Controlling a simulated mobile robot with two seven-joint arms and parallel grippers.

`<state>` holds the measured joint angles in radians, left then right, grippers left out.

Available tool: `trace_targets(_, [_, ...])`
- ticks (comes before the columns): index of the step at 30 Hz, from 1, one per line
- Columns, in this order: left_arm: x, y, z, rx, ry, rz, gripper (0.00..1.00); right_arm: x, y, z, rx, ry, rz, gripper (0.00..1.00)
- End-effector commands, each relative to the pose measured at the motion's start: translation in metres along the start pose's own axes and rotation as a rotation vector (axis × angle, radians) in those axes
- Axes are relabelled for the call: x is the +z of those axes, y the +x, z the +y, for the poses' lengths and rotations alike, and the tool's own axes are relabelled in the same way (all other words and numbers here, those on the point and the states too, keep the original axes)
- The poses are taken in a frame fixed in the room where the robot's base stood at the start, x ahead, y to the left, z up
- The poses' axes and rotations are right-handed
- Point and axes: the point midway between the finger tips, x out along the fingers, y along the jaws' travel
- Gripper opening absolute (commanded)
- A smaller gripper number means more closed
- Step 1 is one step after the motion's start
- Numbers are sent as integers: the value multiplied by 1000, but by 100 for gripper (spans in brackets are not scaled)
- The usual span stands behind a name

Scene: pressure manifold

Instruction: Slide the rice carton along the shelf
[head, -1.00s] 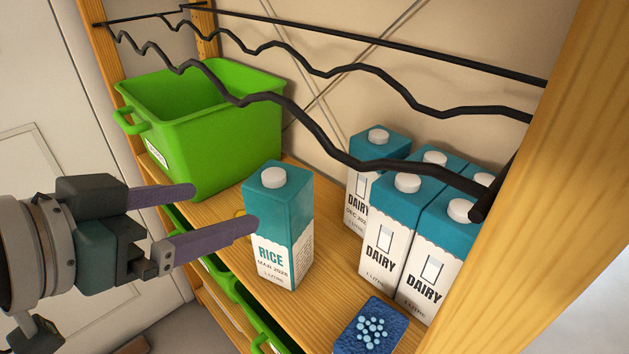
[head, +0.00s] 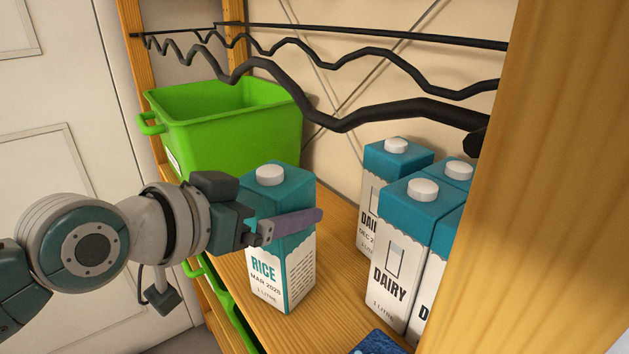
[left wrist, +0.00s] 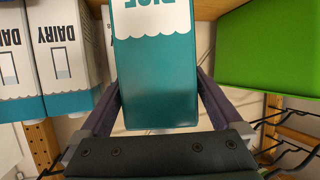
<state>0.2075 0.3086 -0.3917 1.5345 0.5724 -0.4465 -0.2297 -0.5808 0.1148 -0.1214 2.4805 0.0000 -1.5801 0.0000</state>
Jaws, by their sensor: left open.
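The rice carton (head: 282,262), teal on top and white below with a white cap, stands upright on the wooden shelf (head: 345,320). My left gripper (head: 292,214) is open at its upper teal part, one finger across the near face and the other hidden behind it. In the left wrist view the carton (left wrist: 155,75) shows upside down between the two fingers. I cannot tell whether either finger touches it. My right gripper is not in view.
Several dairy cartons (head: 400,270) stand to the right on the shelf. A green bin (head: 235,135) stands behind at left. Wavy black rails (head: 370,110) run above, and a wooden post (head: 560,180) blocks the right. A blue item (head: 380,343) lies at the front.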

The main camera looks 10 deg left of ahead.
Motion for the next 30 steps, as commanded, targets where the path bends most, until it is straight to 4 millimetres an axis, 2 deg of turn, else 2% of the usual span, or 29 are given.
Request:
trace_targets(9, [0,3,0,1,-1,0,99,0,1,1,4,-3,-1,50])
trace_targets(30, [0,2,0,0,-1,0,20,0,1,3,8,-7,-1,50])
